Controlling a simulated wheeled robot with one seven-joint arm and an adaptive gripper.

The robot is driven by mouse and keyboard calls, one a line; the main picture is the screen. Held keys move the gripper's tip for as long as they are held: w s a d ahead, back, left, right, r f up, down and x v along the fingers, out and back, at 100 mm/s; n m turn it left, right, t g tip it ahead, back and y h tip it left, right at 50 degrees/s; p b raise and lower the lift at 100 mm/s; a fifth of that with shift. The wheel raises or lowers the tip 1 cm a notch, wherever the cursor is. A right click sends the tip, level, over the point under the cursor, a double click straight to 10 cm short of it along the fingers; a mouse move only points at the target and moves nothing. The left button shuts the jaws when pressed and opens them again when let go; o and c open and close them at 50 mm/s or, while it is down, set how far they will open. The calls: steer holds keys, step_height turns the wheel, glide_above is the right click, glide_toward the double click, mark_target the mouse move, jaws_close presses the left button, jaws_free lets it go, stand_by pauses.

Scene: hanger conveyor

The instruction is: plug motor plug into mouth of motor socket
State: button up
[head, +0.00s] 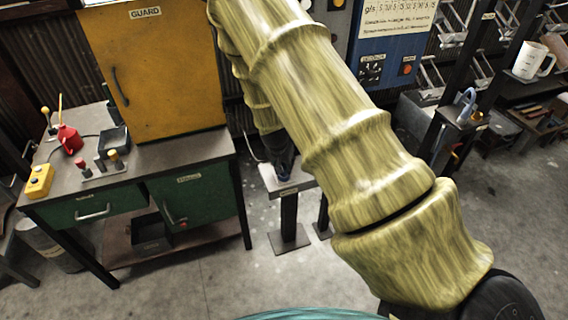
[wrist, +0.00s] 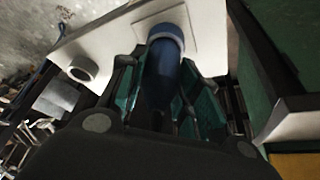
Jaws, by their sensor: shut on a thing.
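My gripper (wrist: 161,72) is shut on a dark blue cylinder, which I take for the motor plug (wrist: 164,58), held between teal finger pads. The far end of the plug has a paler collar and lies over a square plate on a light panel (wrist: 118,38). I take this square plate (wrist: 192,15) for the motor socket; its mouth is hidden behind the plug. I cannot tell whether the plug is in the mouth or just in front of it. In the head view my gripper (head: 280,156) is small and dark, low over a small stand (head: 296,184), partly hidden by my arm.
A short round pipe end (wrist: 83,68) sticks out of the panel, left of the plug. A green workbench (head: 190,203) with a yellow guard cabinet (head: 155,75) stands left of the stand. A blue panel (head: 385,55) is behind. The floor before the stand is clear.

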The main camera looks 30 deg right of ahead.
steer(key=shift+f, duration=0.4)
stand_by(0.3)
steer(key=o, duration=0.7)
steer(key=o, duration=0.6)
steer(key=v, duration=1.2)
steer(key=shift+f, duration=0.15)
